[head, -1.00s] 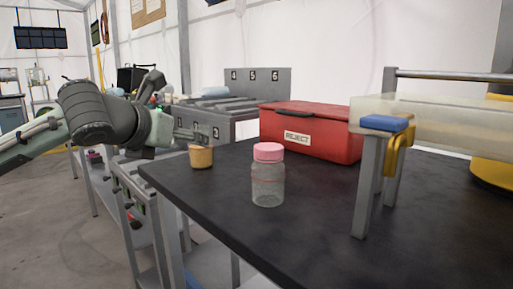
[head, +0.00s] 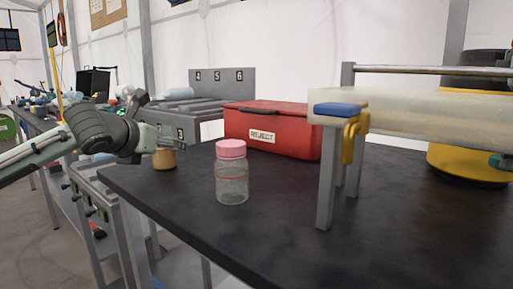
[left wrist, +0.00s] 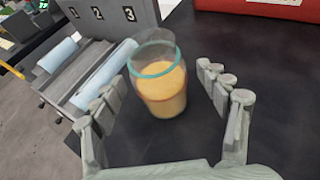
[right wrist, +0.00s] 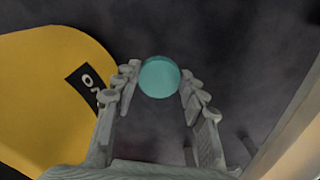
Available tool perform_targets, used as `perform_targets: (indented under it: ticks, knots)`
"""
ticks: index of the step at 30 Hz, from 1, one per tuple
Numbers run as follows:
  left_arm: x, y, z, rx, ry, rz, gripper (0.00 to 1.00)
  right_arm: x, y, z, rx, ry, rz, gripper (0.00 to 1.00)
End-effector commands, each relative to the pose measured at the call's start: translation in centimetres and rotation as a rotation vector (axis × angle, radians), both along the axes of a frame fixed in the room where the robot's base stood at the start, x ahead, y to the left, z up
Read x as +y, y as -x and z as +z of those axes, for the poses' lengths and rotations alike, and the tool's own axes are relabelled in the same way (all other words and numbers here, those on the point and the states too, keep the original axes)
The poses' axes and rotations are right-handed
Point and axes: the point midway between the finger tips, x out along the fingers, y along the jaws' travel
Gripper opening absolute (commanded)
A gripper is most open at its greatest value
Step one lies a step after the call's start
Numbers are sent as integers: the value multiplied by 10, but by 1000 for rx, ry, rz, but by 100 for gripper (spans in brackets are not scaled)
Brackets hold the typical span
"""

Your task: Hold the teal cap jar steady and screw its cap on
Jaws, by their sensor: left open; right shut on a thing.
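The teal cap jar (left wrist: 160,88) is clear with a teal ring near its open top and orange contents. It stands on the dark table between the fingers of my open left gripper (left wrist: 170,95), with a gap on the right side. In the head view the jar's lower part (head: 164,159) shows under my left gripper (head: 165,138), which hides its top. The round teal cap (right wrist: 159,77) is between the fingertips of my right gripper (right wrist: 160,88), which is shut on it. A bit of teal (head: 495,160) shows at the head view's right edge, apart from the jar.
A pink-capped clear jar (head: 232,178) stands on the dark table (head: 270,220). Behind it is a red REJECT box (head: 290,132). A raised stand with a pale beam (head: 420,108) blocks the middle right. A yellow round object (head: 450,168) lies beyond. The front of the table is clear.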

Motion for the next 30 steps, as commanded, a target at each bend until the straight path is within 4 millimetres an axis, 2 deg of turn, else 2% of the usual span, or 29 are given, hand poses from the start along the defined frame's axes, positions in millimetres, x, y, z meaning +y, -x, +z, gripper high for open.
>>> perform_targets:
  ticks: [4,14,30]
  knots:
    - [-2,-11,-5,-1,0,-1,75,0,0,-1,0,0,0,32]
    - [-1,-12,-5,-1,0,0,75,0,0,-1,0,0,0,32]
    - [-1,-12,-4,-2,1,-1,11,0,0,-1,0,0,0,32]
